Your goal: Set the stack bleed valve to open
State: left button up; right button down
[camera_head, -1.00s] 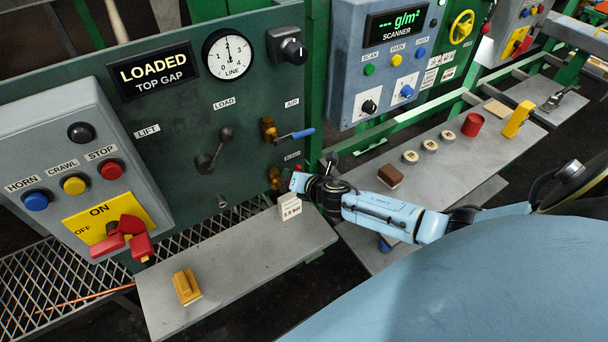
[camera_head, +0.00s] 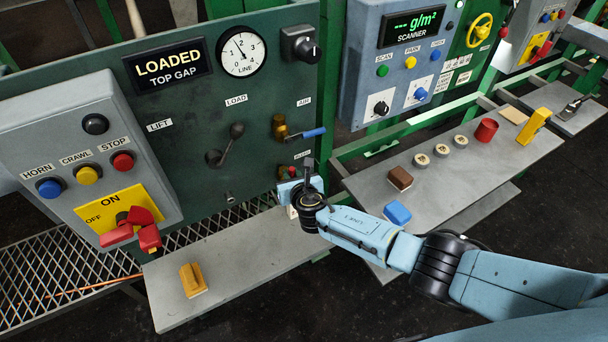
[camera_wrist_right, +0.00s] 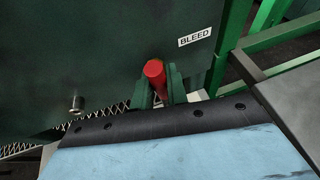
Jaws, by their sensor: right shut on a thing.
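The stack bleed valve (camera_head: 284,171) is low on the green panel, under the BLEED label, mostly hidden by my right gripper and wrist. Its red handle (camera_wrist_right: 154,72) shows in the right wrist view, between the two fingers of my right gripper (camera_wrist_right: 160,85), left of the BLEED label (camera_wrist_right: 195,37). The right gripper (camera_head: 290,182) is shut on this handle; the fingertips are hard to see in the head view. How far the valve is turned cannot be told. My left gripper is not in view.
The air valve with its blue lever (camera_head: 305,134) sits just above my right gripper. The load lever (camera_head: 226,146) is to the left. A grey shelf (camera_head: 235,262) below holds a yellow block (camera_head: 192,280). Another shelf on the right holds a brown block (camera_head: 400,178) and a blue block (camera_head: 397,212).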

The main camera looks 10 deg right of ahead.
dwell(0.3)
jog(key=c, duration=1.4)
grip_release()
jog(key=shift+s, duration=0.15)
jog(key=shift+s+r+p, duration=0.2)
jog(key=shift+s+p, duration=0.1)
jog(key=shift+p, duration=0.05)
jog(key=p+v, duration=0.3)
jog(key=v, duration=0.9)
jog(key=shift+s+p, duration=0.25)
jog(key=shift+p, duration=0.1)
